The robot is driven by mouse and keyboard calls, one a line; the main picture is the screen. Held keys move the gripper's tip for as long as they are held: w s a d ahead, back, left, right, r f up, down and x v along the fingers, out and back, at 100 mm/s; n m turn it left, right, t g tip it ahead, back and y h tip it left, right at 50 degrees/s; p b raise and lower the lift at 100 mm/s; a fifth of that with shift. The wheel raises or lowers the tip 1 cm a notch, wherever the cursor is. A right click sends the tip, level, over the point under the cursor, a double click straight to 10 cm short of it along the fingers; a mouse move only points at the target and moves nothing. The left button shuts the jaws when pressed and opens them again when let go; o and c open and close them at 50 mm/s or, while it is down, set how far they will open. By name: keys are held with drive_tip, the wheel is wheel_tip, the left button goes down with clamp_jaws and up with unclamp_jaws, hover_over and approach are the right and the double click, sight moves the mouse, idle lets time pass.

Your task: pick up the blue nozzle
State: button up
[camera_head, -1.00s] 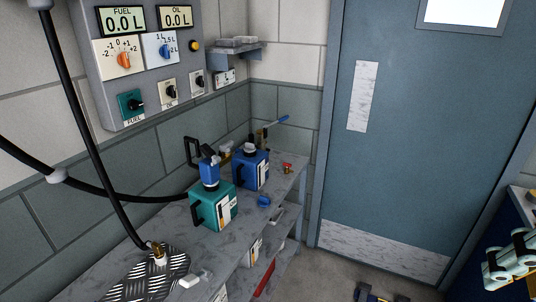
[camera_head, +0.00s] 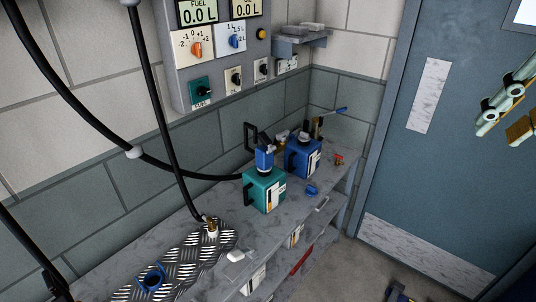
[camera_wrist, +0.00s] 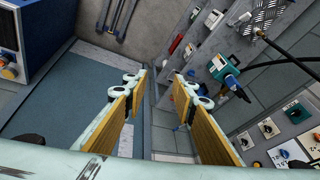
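The blue nozzle (camera_head: 264,159), with a black handle, stands upright at the top of the teal tank (camera_head: 266,195) on the grey bench. A black hose runs toward it from the left. The blue nozzle (camera_wrist: 232,81) also shows in the wrist view, right of my fingers, at the teal tank (camera_wrist: 219,66). My gripper (camera_wrist: 158,76) is open and empty, its two padded fingers apart. In the head view my gripper (camera_head: 512,108) is at the right edge, in front of the door and well apart from the nozzle.
A blue tank (camera_head: 304,158) stands just behind the teal one. A blue cap (camera_head: 312,190) and a white block (camera_head: 236,255) lie on the bench (camera_head: 185,235). A second hose ends at a brass-tipped fitting (camera_head: 211,228) by the tread plate (camera_head: 196,262). A control panel (camera_head: 215,50) hangs above.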

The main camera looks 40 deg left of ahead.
drive_tip(key=w+a+r+n+y+p, duration=0.2)
drive_tip(key=w+a+r+p, duration=0.5)
drive_tip(key=w+a, duration=0.7)
drive_tip(key=n+g+p, duration=0.3)
drive_tip(key=n+p, duration=0.1)
drive_tip(key=n, duration=0.7)
hover_over(255, 131)
drive_tip(key=d, duration=0.2)
drive_tip(key=f, duration=3)
drive_tip(key=shift+w+f, duration=0.35)
drive_tip(key=shift+s+a+f, duration=0.1)
drive_tip(key=shift+a+f, duration=0.05)
drive_tip(key=shift+a, duration=0.05)
drive_tip(key=shift+f, duration=0.15)
drive_tip(key=shift+s+x, duration=0.2)
drive_tip(key=shift+x, duration=3.95)
